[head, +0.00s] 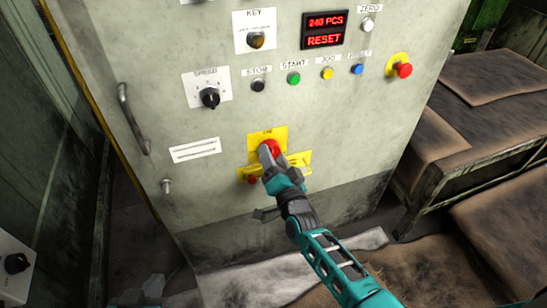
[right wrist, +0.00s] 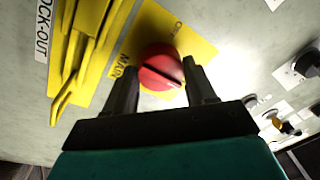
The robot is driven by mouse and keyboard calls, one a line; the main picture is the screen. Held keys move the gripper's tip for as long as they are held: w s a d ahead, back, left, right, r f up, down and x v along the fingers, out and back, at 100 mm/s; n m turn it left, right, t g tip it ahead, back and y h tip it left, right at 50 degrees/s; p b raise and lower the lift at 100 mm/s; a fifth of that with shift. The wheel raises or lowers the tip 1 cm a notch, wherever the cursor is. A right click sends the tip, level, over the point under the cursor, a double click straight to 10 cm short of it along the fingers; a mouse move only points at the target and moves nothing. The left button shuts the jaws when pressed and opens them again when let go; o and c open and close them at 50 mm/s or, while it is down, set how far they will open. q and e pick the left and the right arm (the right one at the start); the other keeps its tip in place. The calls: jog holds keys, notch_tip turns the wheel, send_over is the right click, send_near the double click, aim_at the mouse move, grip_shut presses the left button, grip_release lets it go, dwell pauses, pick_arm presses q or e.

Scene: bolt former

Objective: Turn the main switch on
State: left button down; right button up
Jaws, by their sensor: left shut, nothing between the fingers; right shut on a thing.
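The main switch is a red round knob (head: 271,146) on a yellow plate on the grey cabinet front. In the right wrist view the knob (right wrist: 160,67) has a dark slot across it, and the plate (right wrist: 188,40) carries the word MAIN and another, blurred word. My right gripper (head: 267,156) is at the knob, one finger on each side, shut on it; its fingers (right wrist: 162,78) hide part of the rim in the right wrist view. My left gripper (head: 142,292) is low at the bottom edge of the head view, away from the cabinet, shut and empty, only partly seen.
A yellow lock-out bracket (right wrist: 88,45) sits beside the knob. Above are a lit red display (head: 324,29), several push buttons, a speed dial (head: 210,97) and a red emergency button (head: 404,70). A door handle (head: 132,118) stands out at left. Cloth-covered tables (head: 490,90) stand at right.

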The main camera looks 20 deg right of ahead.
pick_arm(q)
jog(key=shift+s+a+f, duration=0.1)
jog(key=shift+a, duration=0.05)
pick_arm(e)
jog(key=o, duration=1)
jog(key=shift+s, duration=0.1)
pick_arm(q)
notch_tip(320, 180, up, 2)
jog(key=shift+r+p, duration=0.15)
jog(key=shift+p, duration=0.95)
pick_arm(e)
jog(key=s, duration=0.4)
jog(key=s+f, duration=0.1)
jog(key=s, duration=0.7)
jog(key=shift+s+d+f, duration=0.15)
jog(key=shift+s+d, duration=0.05)
jog(key=shift+s, duration=0.15)
